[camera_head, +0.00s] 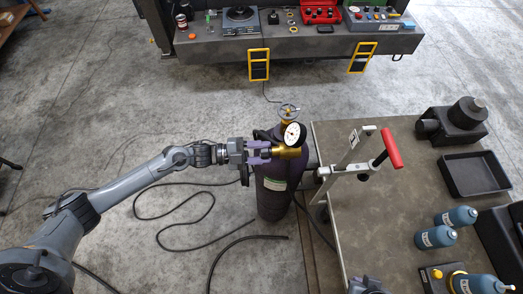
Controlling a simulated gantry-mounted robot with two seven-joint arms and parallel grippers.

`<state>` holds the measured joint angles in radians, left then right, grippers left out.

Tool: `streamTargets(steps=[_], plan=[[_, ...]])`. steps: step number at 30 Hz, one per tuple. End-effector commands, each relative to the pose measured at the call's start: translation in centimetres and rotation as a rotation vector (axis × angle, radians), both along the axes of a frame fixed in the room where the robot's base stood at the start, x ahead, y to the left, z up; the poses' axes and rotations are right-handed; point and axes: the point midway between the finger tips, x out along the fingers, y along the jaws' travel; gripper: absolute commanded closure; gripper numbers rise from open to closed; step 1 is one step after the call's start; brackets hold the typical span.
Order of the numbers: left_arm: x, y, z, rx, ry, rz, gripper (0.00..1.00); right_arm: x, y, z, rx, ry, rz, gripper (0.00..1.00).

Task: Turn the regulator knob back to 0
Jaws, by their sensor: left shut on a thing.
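The brass regulator (290,152) sits at the top of a dark gas cylinder (271,200), near the middle of the head view. A round white-faced gauge (293,134) stands on the regulator. A valve handwheel (289,109) is just behind it. My left gripper (268,150) comes in level from the left and its fingers are shut at the regulator's left side, on the regulator knob. The fingers hide most of the knob, so its setting cannot be read. The gauge needle is too small to read. My right gripper is not in view.
A workbench (335,215) stands right of the cylinder, with a red-handled clamp (391,148), a black tray (474,174) and blue bottles (436,238). A black hose (215,265) lies on the floor. A far bench (230,47) holds several tools. Floor at the left is mostly clear.

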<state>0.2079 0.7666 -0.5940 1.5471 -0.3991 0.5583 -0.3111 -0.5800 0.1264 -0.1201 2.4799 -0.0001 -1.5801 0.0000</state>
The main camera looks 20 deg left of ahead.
Motion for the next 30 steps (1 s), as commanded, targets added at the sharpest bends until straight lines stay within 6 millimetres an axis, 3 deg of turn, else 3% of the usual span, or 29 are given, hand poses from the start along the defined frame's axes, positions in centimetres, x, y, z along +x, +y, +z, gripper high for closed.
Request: streamTargets(steps=[30], plan=[[0.1, 0.0, 0.2, -0.458, 0.780, -0.002, 0.86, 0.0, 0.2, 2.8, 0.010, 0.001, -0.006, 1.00]])
